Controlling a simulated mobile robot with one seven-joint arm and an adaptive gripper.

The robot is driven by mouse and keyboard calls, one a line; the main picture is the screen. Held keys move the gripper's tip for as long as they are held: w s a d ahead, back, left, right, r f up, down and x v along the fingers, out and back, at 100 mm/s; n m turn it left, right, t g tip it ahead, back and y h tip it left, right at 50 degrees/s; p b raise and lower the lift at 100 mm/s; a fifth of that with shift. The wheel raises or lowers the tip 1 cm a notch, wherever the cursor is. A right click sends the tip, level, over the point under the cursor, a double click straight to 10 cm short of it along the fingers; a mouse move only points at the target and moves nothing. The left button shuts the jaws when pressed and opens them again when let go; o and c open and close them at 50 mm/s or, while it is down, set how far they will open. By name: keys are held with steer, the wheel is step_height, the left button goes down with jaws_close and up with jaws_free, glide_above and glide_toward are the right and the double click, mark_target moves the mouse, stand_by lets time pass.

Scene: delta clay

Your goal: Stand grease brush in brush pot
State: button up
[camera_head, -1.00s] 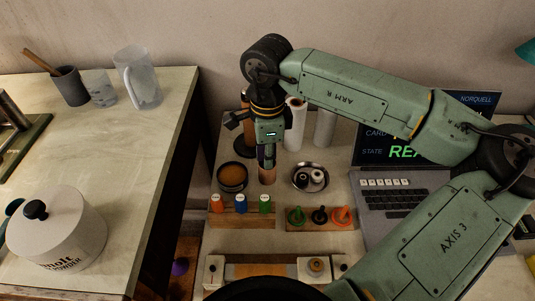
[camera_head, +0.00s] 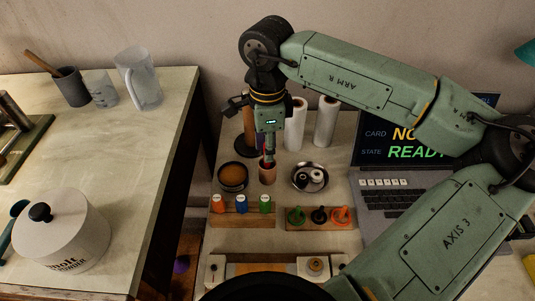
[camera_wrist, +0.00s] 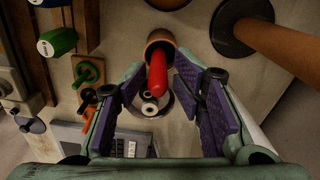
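The grease brush shows as a red handle (camera_head: 269,158) rising from the mouth of the copper-brown brush pot (camera_head: 267,176). In the wrist view the red handle (camera_wrist: 158,72) points up toward the camera from inside the pot (camera_wrist: 159,38), leaning a little; its bristle end is hidden in the pot. My gripper (camera_head: 269,146) is above the pot. In the wrist view its purple-padded fingers (camera_wrist: 160,92) are spread apart, with visible gaps on both sides of the handle, and hold nothing.
A round brown tin (camera_head: 233,177) is left of the pot, a metal dish (camera_head: 310,177) right. White rolls (camera_head: 326,121) and a brown post (camera_head: 250,130) stand behind; a laptop (camera_head: 408,196) is right.

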step_height(320, 180, up, 8)
steer(key=shift+s+f+b, duration=0.1)
steer(key=shift+f+b, duration=0.1)
steer(key=shift+b, duration=0.25)
steer(key=shift+f, duration=0.1)
